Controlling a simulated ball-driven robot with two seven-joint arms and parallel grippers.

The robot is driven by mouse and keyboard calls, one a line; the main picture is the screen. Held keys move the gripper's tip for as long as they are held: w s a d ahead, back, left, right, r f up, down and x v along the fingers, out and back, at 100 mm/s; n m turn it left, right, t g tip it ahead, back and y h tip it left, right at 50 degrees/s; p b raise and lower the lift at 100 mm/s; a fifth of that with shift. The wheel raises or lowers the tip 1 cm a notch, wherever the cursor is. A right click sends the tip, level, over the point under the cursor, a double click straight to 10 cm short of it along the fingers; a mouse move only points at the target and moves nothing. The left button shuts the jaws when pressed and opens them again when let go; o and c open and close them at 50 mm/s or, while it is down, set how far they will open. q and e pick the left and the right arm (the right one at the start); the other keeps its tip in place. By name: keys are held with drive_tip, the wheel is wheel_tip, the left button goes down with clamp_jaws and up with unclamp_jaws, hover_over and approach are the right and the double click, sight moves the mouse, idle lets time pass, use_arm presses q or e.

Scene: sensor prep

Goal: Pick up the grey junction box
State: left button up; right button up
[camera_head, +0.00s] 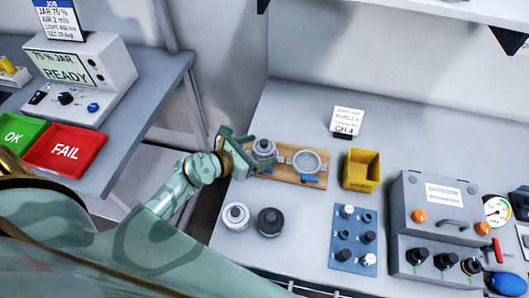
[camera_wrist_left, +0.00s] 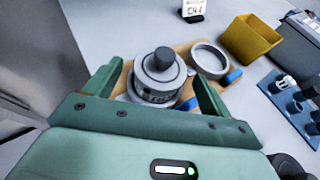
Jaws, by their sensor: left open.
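A round grey housing with a darker grey knob on top (camera_head: 264,149), which I take as the grey junction box, stands upright at the left end of a wooden board (camera_head: 287,178). It also shows in the left wrist view (camera_wrist_left: 158,92). My left gripper (camera_head: 259,152) is open, with one finger on each side of the housing. In the left wrist view the gripper (camera_wrist_left: 158,76) shows gaps between the fingers and the housing. The housing's near lower part is partly hidden by the gripper body. My right gripper is not in view.
An empty ring clamp (camera_head: 307,162) with blue handles shares the board. A white housing (camera_head: 236,216) and a black one (camera_head: 269,222) stand in front. A yellow bin (camera_head: 361,170), a blue rack (camera_head: 352,240) and a grey case (camera_head: 440,207) stand to the right.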

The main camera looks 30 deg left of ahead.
use_arm(q)
drive_tip(key=shift+x, duration=1.2)
drive_tip(key=c, duration=1.1)
